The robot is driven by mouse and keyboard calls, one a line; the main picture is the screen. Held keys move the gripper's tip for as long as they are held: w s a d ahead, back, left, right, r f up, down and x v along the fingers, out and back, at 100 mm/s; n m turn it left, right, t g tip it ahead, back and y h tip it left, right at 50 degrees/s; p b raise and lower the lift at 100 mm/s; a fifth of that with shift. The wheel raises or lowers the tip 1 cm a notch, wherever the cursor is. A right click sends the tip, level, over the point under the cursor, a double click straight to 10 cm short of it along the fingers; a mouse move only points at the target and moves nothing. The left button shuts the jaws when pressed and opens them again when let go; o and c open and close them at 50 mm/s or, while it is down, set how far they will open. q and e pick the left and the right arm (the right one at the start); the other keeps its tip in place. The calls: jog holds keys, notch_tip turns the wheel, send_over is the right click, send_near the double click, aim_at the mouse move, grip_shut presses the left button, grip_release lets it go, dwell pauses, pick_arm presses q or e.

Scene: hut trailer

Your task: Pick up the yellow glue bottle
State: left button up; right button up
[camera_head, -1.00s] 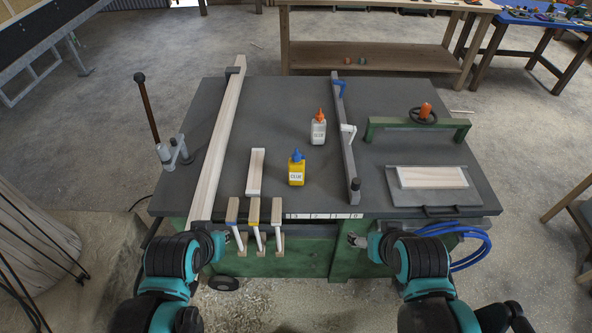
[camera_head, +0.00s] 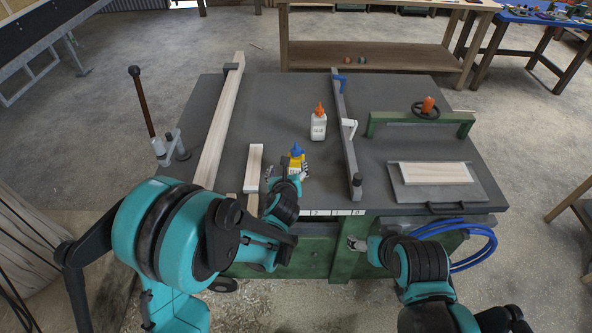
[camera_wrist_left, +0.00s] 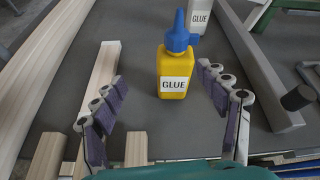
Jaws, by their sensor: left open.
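The yellow glue bottle (camera_head: 296,159) with a blue cap stands upright on the dark table, partly hidden by my left gripper in the head view. It shows whole in the left wrist view (camera_wrist_left: 174,76), with its GLUE label facing the camera. My left gripper (camera_head: 288,172) is open, and in the wrist view its fingers (camera_wrist_left: 166,100) spread to either side, with the bottle between and just beyond them. I see no grip on it. My right gripper (camera_head: 357,243) is near the table's front edge, away from the bottle; its fingers are too small to judge.
A white glue bottle with an orange cap (camera_head: 318,122) stands behind the yellow one. A short wood block (camera_head: 255,165) lies to its left and a grey fence bar (camera_head: 345,130) runs to its right. A long plank (camera_head: 220,125) lies further left.

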aim_at(296, 156)
pick_arm(q)
jog(key=shift+w+d+f+m, duration=0.2)
jog(key=shift+d+f+m, duration=0.25)
jog(key=shift+m, duration=0.15)
jog(key=shift+w+d+f+m, duration=0.2)
jog(key=shift+d+f+m, duration=0.25)
jog(key=shift+m, duration=0.15)
jog(key=shift+w+d+f+t, duration=0.1)
jog(key=shift+w+f+t, duration=0.15)
jog(key=shift+w+t, duration=0.05)
jog(key=b+x, duration=0.3)
jog(key=x, duration=0.4)
jog(key=shift+d+f, duration=0.2)
jog(key=shift+s+r, duration=0.1)
jog(key=shift+c, duration=1.2)
jog(key=c, duration=1.5)
jog(key=shift+o, duration=0.2)
jog(key=shift+r+p, duration=1.15)
jog(key=shift+r, duration=0.85)
jog(key=s+d+r+p, duration=0.4)
jog(key=s+d+r, duration=0.25)
jog(key=d, duration=0.25)
notch_tip(296, 156, up, 9)
jog(key=d+p, duration=0.1)
jog(key=p, duration=0.4)
jog(key=shift+w+f, duration=0.25)
